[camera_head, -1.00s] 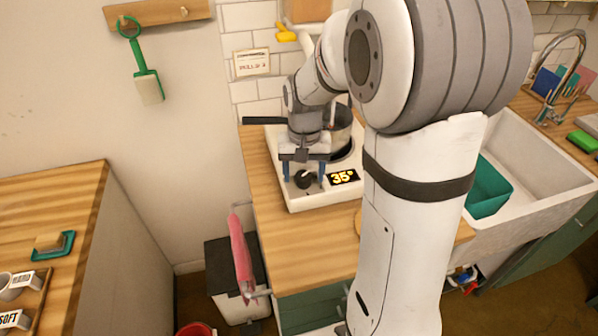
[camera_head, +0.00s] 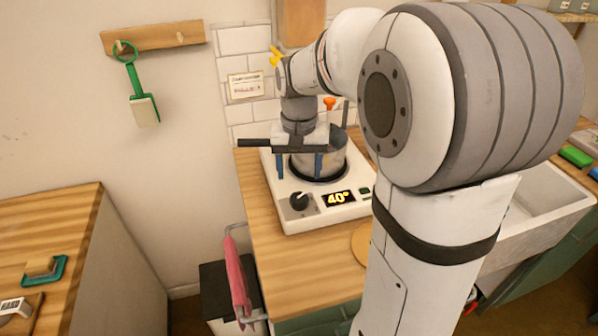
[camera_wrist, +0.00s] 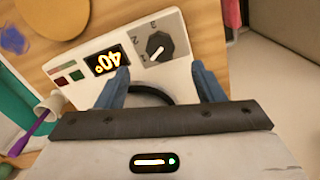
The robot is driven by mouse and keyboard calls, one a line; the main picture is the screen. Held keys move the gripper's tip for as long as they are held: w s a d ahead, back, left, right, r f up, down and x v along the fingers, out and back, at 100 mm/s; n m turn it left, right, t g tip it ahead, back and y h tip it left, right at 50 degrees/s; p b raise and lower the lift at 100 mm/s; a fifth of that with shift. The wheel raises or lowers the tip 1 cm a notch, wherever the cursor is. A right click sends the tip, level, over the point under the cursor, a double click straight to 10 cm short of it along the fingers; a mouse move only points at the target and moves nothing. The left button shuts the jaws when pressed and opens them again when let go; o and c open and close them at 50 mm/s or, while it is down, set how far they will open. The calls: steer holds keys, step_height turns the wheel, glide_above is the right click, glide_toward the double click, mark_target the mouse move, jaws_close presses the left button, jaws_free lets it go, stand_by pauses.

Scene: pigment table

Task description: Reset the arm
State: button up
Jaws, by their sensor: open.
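My gripper (camera_head: 300,165) is open and empty. Its blue fingers point down in front of a metal pot (camera_head: 327,155) on a white hot plate (camera_head: 335,212). In the wrist view the two blue fingers (camera_wrist: 163,88) are spread apart above the hot plate (camera_wrist: 190,72). The black knob (camera_head: 299,201) is clear of the fingers; in the wrist view it (camera_wrist: 160,46) lies beyond them. The lit display (camera_head: 338,198) reads 40°. My arm hides part of the pot and the counter's right side.
A wooden counter (camera_head: 270,265) carries the hot plate. A pink cloth (camera_head: 237,275) hangs at its left edge. A white sink (camera_head: 530,205) is at right. A green-handled tool (camera_head: 144,108) hangs on the wall. In the wrist view a white cup (camera_wrist: 50,106) holds a purple-handled tool.

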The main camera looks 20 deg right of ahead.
steer(key=s+a+n+t, duration=0.1)
steer(key=s+n+t, duration=0.1)
steer(key=s, duration=1.4)
steer(key=shift+s+f+n+t, duration=0.35)
steer(key=shift+s+n+t, duration=0.05)
steer(key=shift+n, duration=0.1)
